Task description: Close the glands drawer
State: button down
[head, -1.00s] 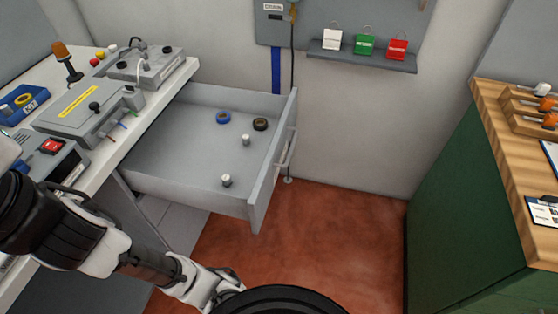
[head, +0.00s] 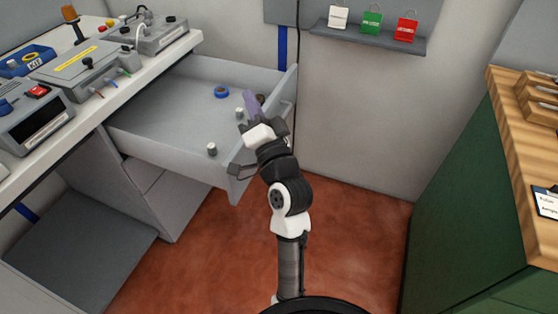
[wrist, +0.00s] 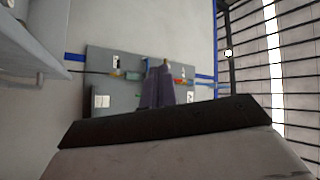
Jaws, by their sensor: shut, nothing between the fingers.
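The grey glands drawer (head: 165,125) is pulled well out from under the white bench in the head view. A blue ring (head: 221,92) and two small grey-white fittings (head: 212,149) lie in it; a dark ring is partly hidden behind my gripper. The drawer's front panel (head: 238,182) faces right, and its handle is mostly hidden by my arm. My gripper (head: 251,103) is shut and empty, above the drawer front, its fingers pointing up and away. I cannot tell whether it touches the panel. The purple-grey fingers (wrist: 157,85) show together in the wrist view.
The white bench (head: 120,90) holds grey boxes and a blue bin (head: 25,60) on the left. A wall shelf (head: 368,40) carries white, green and red tags. A green cabinet with a wooden top (head: 505,120) stands right. Red floor (head: 350,215) is clear between.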

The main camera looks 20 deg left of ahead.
jog(key=d+f+m+g+h+b, duration=0.15)
jog(key=d+f+m, duration=0.3)
jog(key=f, duration=0.55)
jog(key=d+f+m+g+h+b, duration=0.1)
jog(key=d+f+m+g+h, duration=0.15)
jog(key=d+f, duration=0.6)
jog(key=w+a+f+p, duration=0.1)
jog(key=w+a, duration=0.2)
jog(key=a, duration=0.3)
jog(key=w+a+f+y+p, duration=0.1)
jog(key=w+a+p, duration=0.1)
jog(key=w+a, duration=0.2)
jog(key=shift+w+a+f+t, duration=0.15)
jog(key=shift+w+a+t, duration=0.2)
jog(key=shift+a, duration=1.1)
